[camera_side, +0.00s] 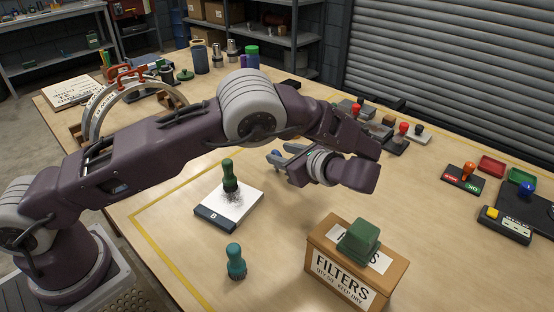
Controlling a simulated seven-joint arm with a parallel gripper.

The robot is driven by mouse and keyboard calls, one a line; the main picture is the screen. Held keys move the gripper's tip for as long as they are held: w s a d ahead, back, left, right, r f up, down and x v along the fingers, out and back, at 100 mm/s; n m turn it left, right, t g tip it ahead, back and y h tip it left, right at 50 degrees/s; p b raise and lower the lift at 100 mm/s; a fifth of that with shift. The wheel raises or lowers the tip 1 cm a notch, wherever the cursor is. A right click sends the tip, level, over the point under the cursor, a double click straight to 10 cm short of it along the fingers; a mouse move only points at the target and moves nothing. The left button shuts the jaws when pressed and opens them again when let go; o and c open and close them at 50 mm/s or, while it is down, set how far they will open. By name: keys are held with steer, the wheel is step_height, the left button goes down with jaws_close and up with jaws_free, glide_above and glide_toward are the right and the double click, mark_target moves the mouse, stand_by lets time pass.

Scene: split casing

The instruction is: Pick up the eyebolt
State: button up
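I cannot make out the eyebolt with certainty in the side view. My gripper (280,155) is above the middle of the table, pointing left. Its two grey fingers look apart, so it appears open. A small bluish shape shows by the fingertips; I cannot tell what it is or whether it lies between them or behind. A grey arched casing (98,113) with red clamp-like parts (126,73) stands on wooden blocks at the back left, partly hidden by my arm.
A green-handled stamp (229,176) stands on a white pad (246,206). A teal stamp (235,262) stands in front. A FILTERS box (340,279) with a green block (359,240) on top is at the front right. Several stamps and trays line the right. Cylinders (200,58) stand behind.

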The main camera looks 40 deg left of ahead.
mark_target(274, 152)
steer(key=x, duration=0.7)
steer(key=shift+w+f, duration=0.1)
steer(key=shift+f, duration=0.1)
jaws_close()
stand_by(1.0)
